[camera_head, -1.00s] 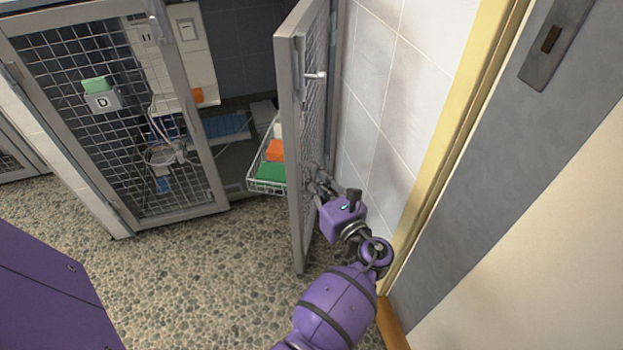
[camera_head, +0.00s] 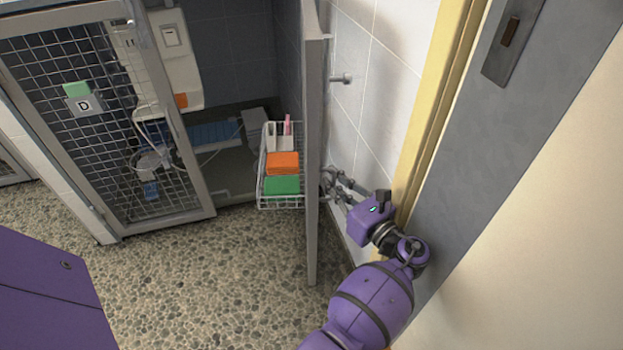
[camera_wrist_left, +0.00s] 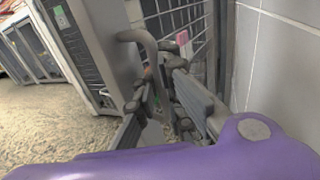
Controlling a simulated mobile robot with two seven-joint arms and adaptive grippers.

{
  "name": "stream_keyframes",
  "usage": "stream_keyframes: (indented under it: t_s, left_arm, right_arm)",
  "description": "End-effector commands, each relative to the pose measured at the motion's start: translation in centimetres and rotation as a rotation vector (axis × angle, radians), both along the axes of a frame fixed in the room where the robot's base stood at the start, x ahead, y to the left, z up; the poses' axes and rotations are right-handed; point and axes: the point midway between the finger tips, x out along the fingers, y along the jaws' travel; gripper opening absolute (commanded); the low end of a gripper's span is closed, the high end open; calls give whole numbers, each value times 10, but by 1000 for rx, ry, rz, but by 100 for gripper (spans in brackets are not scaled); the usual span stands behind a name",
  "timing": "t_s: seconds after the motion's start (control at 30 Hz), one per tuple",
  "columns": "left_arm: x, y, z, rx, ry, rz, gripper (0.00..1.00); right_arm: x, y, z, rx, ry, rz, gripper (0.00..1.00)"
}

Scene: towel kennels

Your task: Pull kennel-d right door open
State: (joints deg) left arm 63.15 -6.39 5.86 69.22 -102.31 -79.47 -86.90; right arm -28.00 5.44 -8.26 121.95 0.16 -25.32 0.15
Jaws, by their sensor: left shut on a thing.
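The kennel-d right door (camera_head: 312,120) stands swung out, seen almost edge-on in the head view. A basket (camera_head: 260,190) hangs on its inner side. My left gripper (camera_head: 328,183) is at the door's outer face, partly hidden behind the door edge. In the left wrist view my left gripper (camera_wrist_left: 158,95) is shut on a curved grey bar handle (camera_wrist_left: 148,50) of the door. The "D" label (camera_head: 84,105) is on the closed mesh left door (camera_head: 110,160). My right gripper is not in view.
The basket holds an orange towel (camera_head: 283,163) and a green towel (camera_head: 283,185). A tiled wall (camera_head: 375,110) and a yellow door frame (camera_head: 437,100) are close on the right. Speckled floor (camera_head: 220,270) in front of the kennel is clear.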

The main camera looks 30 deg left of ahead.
Motion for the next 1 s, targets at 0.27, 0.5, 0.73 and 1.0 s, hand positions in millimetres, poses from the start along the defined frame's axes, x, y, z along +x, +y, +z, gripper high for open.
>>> stream_keyframes:
  t_s: [0.27,0.5,0.73,1.0]
  left_arm:
    - [-1,-3,-5,-7,13,-1,0]
    - [0,-2,-3,-6,8,-1,16]
    - [1,-2,1,-4,1,-1,16]
    - [1,-2,39,-6,-4,-1,16]
  right_arm:
    - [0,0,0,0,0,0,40]
    - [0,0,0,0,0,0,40]
    - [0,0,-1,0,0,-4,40]
    - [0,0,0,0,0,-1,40]
